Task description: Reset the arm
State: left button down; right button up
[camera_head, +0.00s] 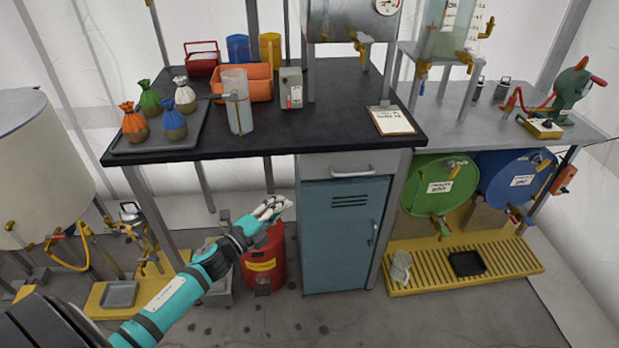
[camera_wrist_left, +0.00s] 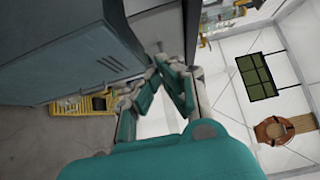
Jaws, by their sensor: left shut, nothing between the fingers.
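My left gripper (camera_head: 272,208) is shut and empty in the head view. Its teal arm reaches up from the lower left. The gripper is in front of the bench, below the black top and left of the blue-grey cabinet (camera_head: 340,240). A red can (camera_head: 264,268) with a yellow label stands on the floor behind and below it, partly hidden by the arm. In the left wrist view the closed fingers (camera_wrist_left: 165,75) show near the cabinet's face (camera_wrist_left: 75,40). My right gripper is not in view.
The black bench top (camera_head: 300,142) holds a tray of small tied sacks (camera_head: 173,122), a clear cylinder (camera_head: 238,103), an orange bin (camera_head: 250,84) and a clipboard (camera_head: 391,120). A green drum (camera_head: 437,186) and a blue drum (camera_head: 512,178) lie at right.

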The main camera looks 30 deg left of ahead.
pick_arm(q)
jog(key=shift+s, duration=0.1)
jog(key=s+f+n+g+y+p, duration=0.1)
jog(key=s+f+n+g, duration=0.3)
jog(key=f, duration=0.6)
jog(key=s+f+n+g+y+p, duration=0.1)
jog(key=s+f+n+y, duration=0.15)
jog(key=s+f, duration=0.6)
jog(key=s+f+n+g+y+p, duration=0.1)
jog(key=s+f+n+g, duration=0.3)
jog(key=f, duration=0.8)
jog(key=s+d+f+n+g, duration=0.2)
jog(key=s+d+f, duration=0.1)
jog(key=s, duration=0.7)
jog(key=s+d+f+n+g+p, duration=0.1)
jog(key=s+d+f+n+g, duration=0.2)
jog(key=s+f, duration=0.3)
jog(key=s+d+f+n+g+h+p, duration=0.1)
jog(key=s+d+f, duration=0.4)
jog(key=s, duration=0.9)
jog(key=shift+s+d+n+g, duration=0.2)
jog(key=shift+d+n+g, duration=0.05)
jog(key=shift+n+g, duration=0.5)
jog(key=c, duration=2)
grip_release()
